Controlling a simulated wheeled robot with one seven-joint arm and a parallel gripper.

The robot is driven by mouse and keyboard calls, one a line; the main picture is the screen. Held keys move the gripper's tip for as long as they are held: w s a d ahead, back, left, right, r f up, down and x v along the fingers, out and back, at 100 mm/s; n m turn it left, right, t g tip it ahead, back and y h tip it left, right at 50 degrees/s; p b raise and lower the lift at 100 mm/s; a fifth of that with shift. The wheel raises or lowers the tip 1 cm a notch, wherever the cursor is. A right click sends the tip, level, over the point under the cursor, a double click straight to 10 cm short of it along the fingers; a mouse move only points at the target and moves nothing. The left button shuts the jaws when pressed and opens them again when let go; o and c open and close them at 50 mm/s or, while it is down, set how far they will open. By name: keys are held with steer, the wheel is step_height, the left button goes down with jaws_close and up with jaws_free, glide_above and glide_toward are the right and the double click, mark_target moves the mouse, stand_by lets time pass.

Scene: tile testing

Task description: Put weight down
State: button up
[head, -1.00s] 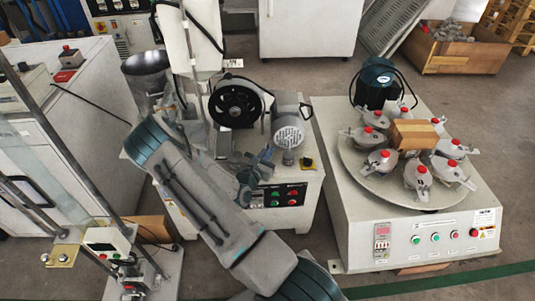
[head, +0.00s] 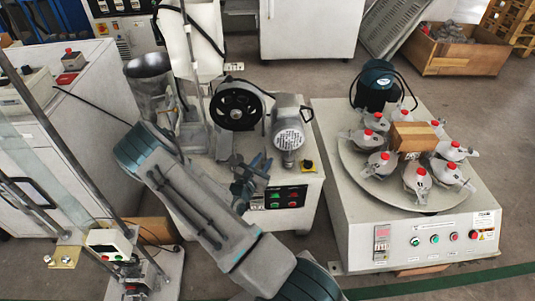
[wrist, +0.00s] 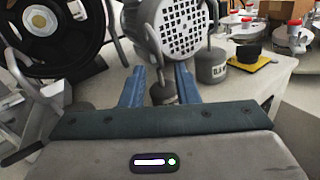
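My gripper (wrist: 161,72) is in the wrist view with its two blue fingers parallel and apart. A grey weight (wrist: 163,91) shows between and just beyond the fingers, with gaps on either side. I cannot tell exactly how far the fingers reach around it. A second grey weight (wrist: 211,66) with a dark label stands to the right, below the grey perforated motor-like housing (wrist: 176,28). In the head view my gripper (head: 254,166) is low over the white machine's top (head: 312,183), left of the same housing (head: 288,133). The weight between the fingers is not clear there.
A black wheel (head: 238,105) stands behind my gripper, close on the left in the wrist view. A yellow pad with a black knob (head: 308,166) lies at the right edge. A turntable (head: 366,183) with several red-capped jars is farther right.

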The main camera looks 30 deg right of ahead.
steer(key=p+v, duration=0.1)
steer(key=v, duration=0.6)
steer(key=s+a+r+m+g+y, duration=0.2)
steer(key=s+r+m+g+y, duration=0.2)
steer(key=s+r+m+g, duration=1)
steer(key=s+a+r+m+t+y, duration=0.4)
steer(key=a+r+m+t+y, duration=0.2)
steer(key=a, duration=0.7)
step_height(320, 180, up, 4)
steer(key=m+y, duration=0.2)
steer(key=y, duration=0.3)
steer(key=shift+a, duration=0.35)
steer(key=shift+d, duration=0.1)
